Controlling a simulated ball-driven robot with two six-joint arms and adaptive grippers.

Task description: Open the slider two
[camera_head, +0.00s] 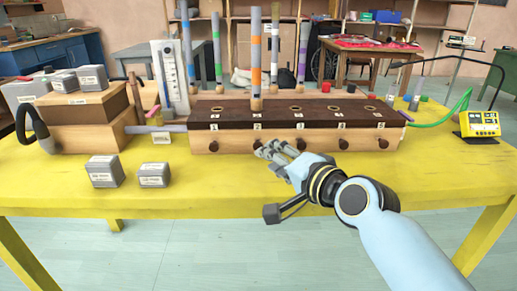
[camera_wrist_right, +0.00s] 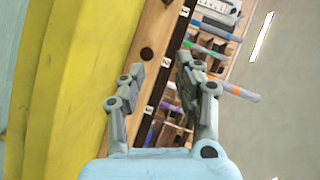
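A long wooden box (camera_head: 229,142) with a dark top stands on the yellow table. Its pale front carries a row of dark round knobs under small white labels. The second knob from the left (camera_head: 257,146) is at the fingertips of my right gripper (camera_head: 268,153), which reaches in from the lower right. In the wrist view a dark knob (camera_wrist_right: 147,53) lies ahead, near the gap between the fingers of the right gripper (camera_wrist_right: 160,75). The fingers are apart with nothing between them. Whether they touch the knob I cannot tell. My left gripper is not in view.
Two grey blocks (camera_head: 104,171) sit front left, near stacked wooden boxes (camera_head: 84,105). A yellow meter (camera_head: 480,124) is at the right. The table front (camera_head: 230,195) is mostly clear.

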